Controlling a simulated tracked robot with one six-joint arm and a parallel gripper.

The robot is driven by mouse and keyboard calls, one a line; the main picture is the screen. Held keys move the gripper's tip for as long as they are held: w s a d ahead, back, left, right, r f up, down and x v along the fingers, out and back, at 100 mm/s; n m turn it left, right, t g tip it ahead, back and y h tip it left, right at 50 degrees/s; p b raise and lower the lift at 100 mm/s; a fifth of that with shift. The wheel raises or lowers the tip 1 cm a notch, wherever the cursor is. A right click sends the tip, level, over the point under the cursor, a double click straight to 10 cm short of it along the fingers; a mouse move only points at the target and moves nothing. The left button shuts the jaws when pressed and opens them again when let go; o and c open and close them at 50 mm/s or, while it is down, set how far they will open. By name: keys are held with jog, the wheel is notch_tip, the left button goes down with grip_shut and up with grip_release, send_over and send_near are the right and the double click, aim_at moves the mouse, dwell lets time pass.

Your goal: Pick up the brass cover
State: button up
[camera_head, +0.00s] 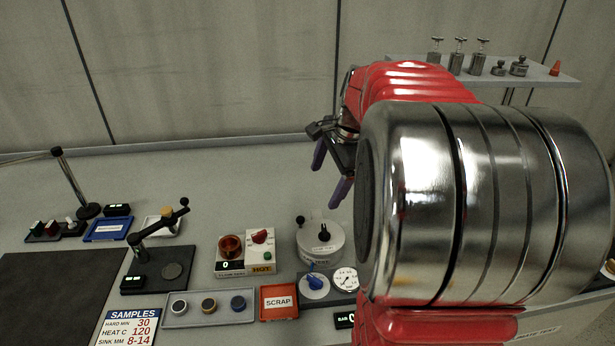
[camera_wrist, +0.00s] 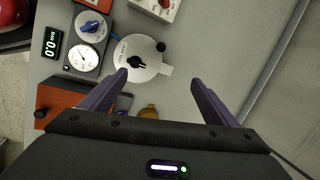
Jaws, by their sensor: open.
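A brass-coloured round piece (camera_wrist: 149,112), which looks like the brass cover, shows in the wrist view just above the edge of my gripper body. Its lower part is hidden behind that body. I cannot make it out in the head view, where my arm blocks much of the right side. My gripper (camera_wrist: 159,78) is open and empty, with its two purple fingers well apart; the brass piece lies between their lines, near the left finger's base. In the head view my gripper (camera_head: 330,173) hangs above the bench, behind the white round pot.
The white pot (camera_wrist: 135,62) with black knobs stands close to the left fingertip. Beside it are a gauge (camera_wrist: 83,57) and a blue knob (camera_wrist: 92,27). An orange box (camera_wrist: 60,100) is at left. A shelf with weights (camera_head: 550,76) stands at back right. Bench right of the pot is clear.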

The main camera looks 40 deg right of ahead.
jog(key=s+d+f+m, duration=0.1)
jog(key=d+m, duration=0.3)
jog(key=d, duration=0.4)
jog(key=s+d+f+m, duration=0.2)
jog(key=d+f+m, duration=0.2)
jog(key=d, duration=0.3)
jog(key=s+d+f+m, duration=0.2)
jog(key=d+f+m, duration=0.1)
jog(key=d, duration=0.5)
jog(key=shift+s+d+m+t+y, duration=0.15)
jog(key=shift+d+m+t+y, duration=0.15)
jog(key=shift+m+y, duration=0.15)
jog(key=shift+x, duration=4.35)
jog(key=shift+x, duration=2.6)
jog(key=shift+s, duration=0.15)
